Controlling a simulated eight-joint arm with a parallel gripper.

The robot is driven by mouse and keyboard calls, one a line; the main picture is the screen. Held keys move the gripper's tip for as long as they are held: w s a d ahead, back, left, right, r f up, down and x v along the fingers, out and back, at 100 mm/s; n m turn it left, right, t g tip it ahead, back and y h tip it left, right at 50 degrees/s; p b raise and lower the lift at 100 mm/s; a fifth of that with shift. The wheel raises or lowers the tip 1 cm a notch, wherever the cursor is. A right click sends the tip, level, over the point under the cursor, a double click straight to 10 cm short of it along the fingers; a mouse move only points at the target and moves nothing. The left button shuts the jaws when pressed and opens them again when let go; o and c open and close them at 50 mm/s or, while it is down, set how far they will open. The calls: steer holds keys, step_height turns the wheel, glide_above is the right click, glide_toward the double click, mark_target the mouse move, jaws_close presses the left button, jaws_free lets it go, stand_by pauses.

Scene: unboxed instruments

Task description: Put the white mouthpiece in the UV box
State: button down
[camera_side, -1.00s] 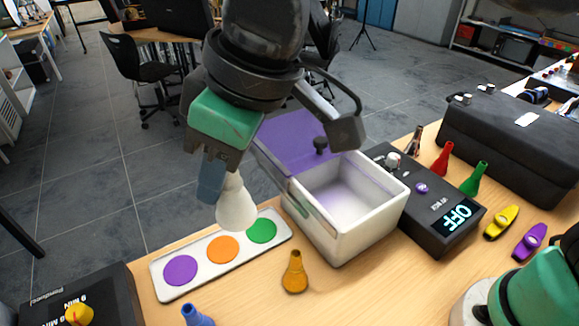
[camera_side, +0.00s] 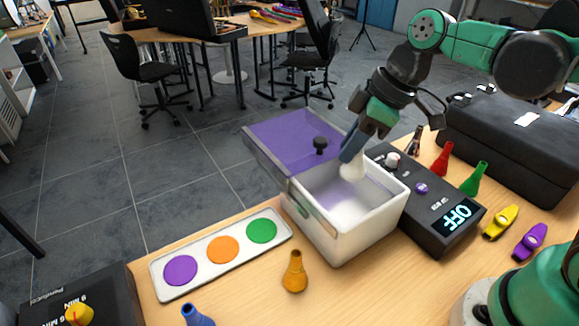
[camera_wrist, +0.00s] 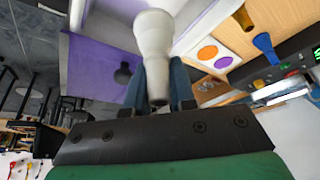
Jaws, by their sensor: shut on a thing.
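The white mouthpiece (camera_side: 352,166) is held in my gripper (camera_side: 352,152), whose blue fingers are shut on it. It hangs tilted at the mouth of the white UV box (camera_side: 335,235), over the far right part of the opening. I cannot tell exactly how deep it sits. In the wrist view the mouthpiece (camera_wrist: 154,45) stands between the fingertips (camera_wrist: 158,85), wide end away from my gripper.
A black control unit (camera_side: 440,215) reading OFF stands right of the box. An orange mouthpiece (camera_side: 295,272) and a tray with three coloured discs (camera_side: 160,270) are in front and left.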

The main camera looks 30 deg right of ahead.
mark_target(363, 169)
step_height(363, 169, down, 10)
steer(key=shift+r, duration=0.1)
stand_by(0.4)
steer(key=shift+f, duration=0.45)
stand_by(0.3)
steer(key=c, duration=0.7)
jaws_free()
steer(key=shift+o, duration=0.2)
steer(key=shift+v, duration=2.7)
steer(key=shift+r, duration=0.2)
steer(key=shift+s+d+r+m+t+h, duration=0.2)
steer(key=shift+d+r+m+t+h, duration=0.45)
steer(key=shift+m, duration=0.8)
steer(key=shift+s+d+r+m+t+h, duration=0.2)
steer(key=shift+d+r+m+t+h, duration=0.4)
steer(key=shift+m, duration=0.9)
steer(key=shift+s+d+r+m+t+h, duration=0.15)
steer(key=shift+d+r+m+t+h, duration=0.2)
steer(key=shift+d+r+m+t, duration=0.8)
